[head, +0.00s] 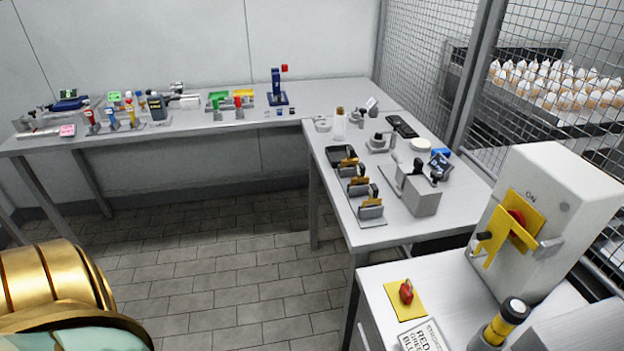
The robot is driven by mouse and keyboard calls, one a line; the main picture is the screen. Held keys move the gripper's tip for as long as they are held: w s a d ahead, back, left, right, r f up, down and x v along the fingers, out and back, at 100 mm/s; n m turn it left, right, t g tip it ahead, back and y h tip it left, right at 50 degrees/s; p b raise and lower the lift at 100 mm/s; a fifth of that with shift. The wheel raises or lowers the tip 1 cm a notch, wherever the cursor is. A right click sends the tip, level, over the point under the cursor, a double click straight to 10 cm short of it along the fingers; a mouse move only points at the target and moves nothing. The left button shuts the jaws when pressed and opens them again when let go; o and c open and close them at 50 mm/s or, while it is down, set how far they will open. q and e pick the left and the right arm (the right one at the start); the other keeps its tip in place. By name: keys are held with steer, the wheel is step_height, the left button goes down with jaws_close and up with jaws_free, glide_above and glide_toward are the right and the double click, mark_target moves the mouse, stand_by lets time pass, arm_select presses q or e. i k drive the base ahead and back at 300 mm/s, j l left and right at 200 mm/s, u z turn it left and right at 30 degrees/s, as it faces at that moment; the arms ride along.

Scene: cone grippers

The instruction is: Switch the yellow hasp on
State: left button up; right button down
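A pale grey switch box (572,205) stands on the near right bench. Its front carries a yellow plate (531,212) with a red knob (515,217) and the word ON above it. A yellow hasp-like bracket (493,245) with a black knob (484,236) sits at the plate's lower left. A grey metal lever (549,250) sticks out at the lower right. I cannot tell the hasp's exact setting. Neither of my grippers shows. A gold and pale green part at the lower left seems to be mine.
A red knob on a yellow square (413,311), a lettered card (425,338) and a black-and-yellow cylinder (505,322) are in front of the box. A side table (340,190) and a long back table (250,125) hold several small devices. A mesh fence (560,40) stands behind on the right.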

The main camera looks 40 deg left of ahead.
mark_target(500, 224)
steer(key=j+z, duration=0.15)
steer(key=z, duration=0.75)
steer(key=k+j+z, duration=0.1)
steer(key=j+z, duration=0.25)
steer(key=k+j+z, duration=0.15)
steer(key=j+z, duration=0.2)
steer(key=j, duration=0.15)
steer(key=k+j+z, duration=0.2)
steer(key=j+z, duration=0.15)
steer(key=k+j, duration=0.3)
steer(key=j, duration=0.15)
steer(key=k+j+z, duration=0.1)
steer(key=k+j, duration=0.15)
steer(key=j, duration=0.2)
steer(key=k+j+z, duration=0.1)
steer(key=k+j, duration=0.2)
steer(key=j, duration=0.1)
